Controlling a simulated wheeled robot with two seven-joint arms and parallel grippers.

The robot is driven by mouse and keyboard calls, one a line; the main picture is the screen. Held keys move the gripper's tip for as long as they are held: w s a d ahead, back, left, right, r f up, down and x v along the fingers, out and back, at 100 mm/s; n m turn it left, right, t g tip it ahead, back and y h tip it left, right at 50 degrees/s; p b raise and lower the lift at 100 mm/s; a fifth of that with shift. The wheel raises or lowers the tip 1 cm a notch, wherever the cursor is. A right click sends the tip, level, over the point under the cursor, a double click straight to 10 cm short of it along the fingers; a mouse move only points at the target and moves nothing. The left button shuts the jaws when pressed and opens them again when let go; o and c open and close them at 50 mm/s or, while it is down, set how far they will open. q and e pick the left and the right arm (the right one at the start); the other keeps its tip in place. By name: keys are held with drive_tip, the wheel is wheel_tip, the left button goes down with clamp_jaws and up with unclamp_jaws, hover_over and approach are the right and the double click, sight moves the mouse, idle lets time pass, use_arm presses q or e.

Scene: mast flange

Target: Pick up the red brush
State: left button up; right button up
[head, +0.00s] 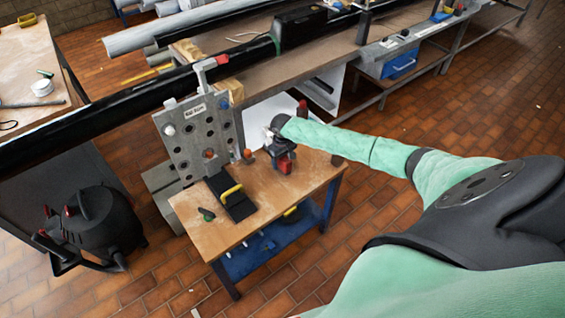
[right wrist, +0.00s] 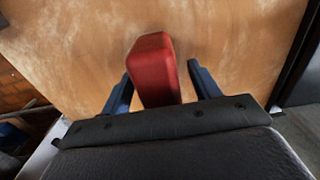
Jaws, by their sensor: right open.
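The red brush (head: 285,167) is on the small wooden-topped table, near its back right part, partly hidden by my gripper in the head view. In the right wrist view the red brush (right wrist: 153,70) shows as a rounded red block standing between the two blue fingers. My right gripper (head: 281,157) reaches in from the right, above and around the brush. Its fingers (right wrist: 159,82) are open, one on each side of the brush, with a visible gap at least on the right. The brush's lower end is hidden. My left gripper is not in view.
The table (head: 305,182) also bears a black block with a yellow handle (head: 230,191) and a small dark green tool (head: 206,214). A grey perforated plate (head: 190,150) stands at its back left edge. A long black mast (head: 110,110) runs behind. The table's front right is clear.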

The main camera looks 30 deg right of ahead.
drive_tip(key=shift+f, duration=0.15)
idle(0.3)
drive_tip(key=c, duration=1.2)
